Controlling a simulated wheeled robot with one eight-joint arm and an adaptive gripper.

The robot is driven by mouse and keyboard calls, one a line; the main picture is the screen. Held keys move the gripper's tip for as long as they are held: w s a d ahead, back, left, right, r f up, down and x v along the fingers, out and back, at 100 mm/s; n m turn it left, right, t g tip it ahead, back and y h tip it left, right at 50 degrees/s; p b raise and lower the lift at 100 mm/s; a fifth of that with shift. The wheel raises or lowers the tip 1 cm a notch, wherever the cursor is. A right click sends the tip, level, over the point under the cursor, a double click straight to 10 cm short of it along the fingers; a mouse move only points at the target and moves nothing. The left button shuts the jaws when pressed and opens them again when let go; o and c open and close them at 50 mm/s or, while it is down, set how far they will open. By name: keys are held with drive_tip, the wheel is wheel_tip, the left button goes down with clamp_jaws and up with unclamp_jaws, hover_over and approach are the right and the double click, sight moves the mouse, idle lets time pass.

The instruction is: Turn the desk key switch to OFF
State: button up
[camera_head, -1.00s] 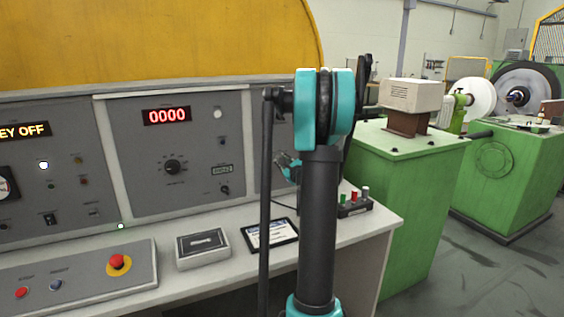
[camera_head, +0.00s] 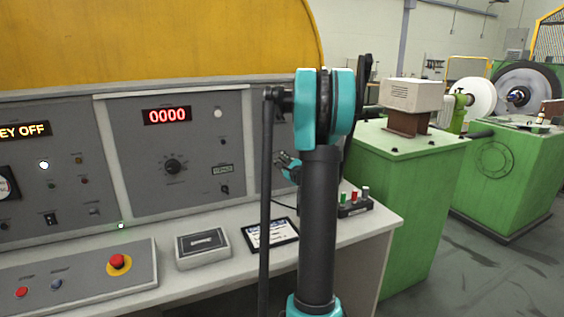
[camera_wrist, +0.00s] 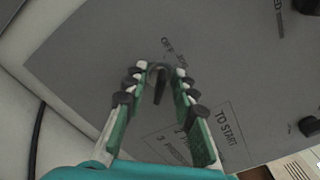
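My gripper (camera_wrist: 156,105) is open in the wrist view. Its two green-and-white fingers with black pads stand on either side of a dark key switch (camera_wrist: 159,88) on the grey panel. The key's exact setting is unclear. In the head view my gripper (camera_head: 288,166) is partly behind my arm, close to the right desk panel, and the key there is hidden.
A red mushroom button (camera_head: 117,261), a small box (camera_head: 202,248) and a framed card (camera_head: 270,234) are on the desk. A button box (camera_head: 354,205) stands at right.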

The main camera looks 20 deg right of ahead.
drive_tip(key=s, duration=1.2)
drive_tip(key=shift+d, duration=0.2)
